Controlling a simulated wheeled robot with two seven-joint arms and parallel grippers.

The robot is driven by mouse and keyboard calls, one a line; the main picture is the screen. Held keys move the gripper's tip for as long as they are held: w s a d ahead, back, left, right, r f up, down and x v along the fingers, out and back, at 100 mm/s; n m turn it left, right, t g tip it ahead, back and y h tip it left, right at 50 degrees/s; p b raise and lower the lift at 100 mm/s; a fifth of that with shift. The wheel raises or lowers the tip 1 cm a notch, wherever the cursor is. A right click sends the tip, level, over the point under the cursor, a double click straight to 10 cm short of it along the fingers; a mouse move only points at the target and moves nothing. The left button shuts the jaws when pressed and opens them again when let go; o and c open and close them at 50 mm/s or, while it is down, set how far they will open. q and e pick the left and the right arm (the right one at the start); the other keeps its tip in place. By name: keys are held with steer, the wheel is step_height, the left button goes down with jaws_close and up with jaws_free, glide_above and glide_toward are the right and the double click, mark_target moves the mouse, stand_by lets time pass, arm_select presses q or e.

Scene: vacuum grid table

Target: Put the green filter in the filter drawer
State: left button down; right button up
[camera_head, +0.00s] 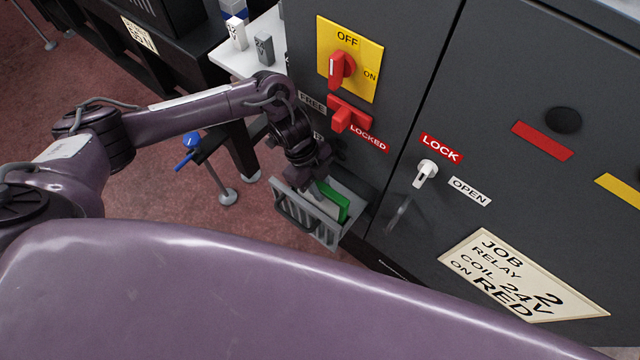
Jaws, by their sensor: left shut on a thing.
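The green filter (334,202) is a flat green piece seen at the open filter drawer (297,217), a grey slotted tray low on the dark cabinet. My left gripper (315,184) points down just above the drawer, shut on the green filter at its upper edge. The fingertips are partly hidden by the gripper body. I cannot tell whether the filter touches the drawer floor. My right gripper is out of view.
Above the drawer are a red switch (341,70) on a yellow plate and a red latch (347,116) near the LOCKED label. A white lock handle (426,173) is to the right. A white table (240,62) with small blocks stands behind my left arm.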

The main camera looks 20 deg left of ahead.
arm_select(q)
steer(key=shift+f, duration=0.3)
steer(key=c, duration=1.3)
jaws_free()
steer(key=shift+r, duration=0.35)
steer(key=v, duration=1.2)
steer(key=shift+r+p, duration=0.35)
steer(key=shift+p, duration=0.05)
steer(key=shift+s+f, duration=0.1)
steer(key=shift+s, duration=0.05)
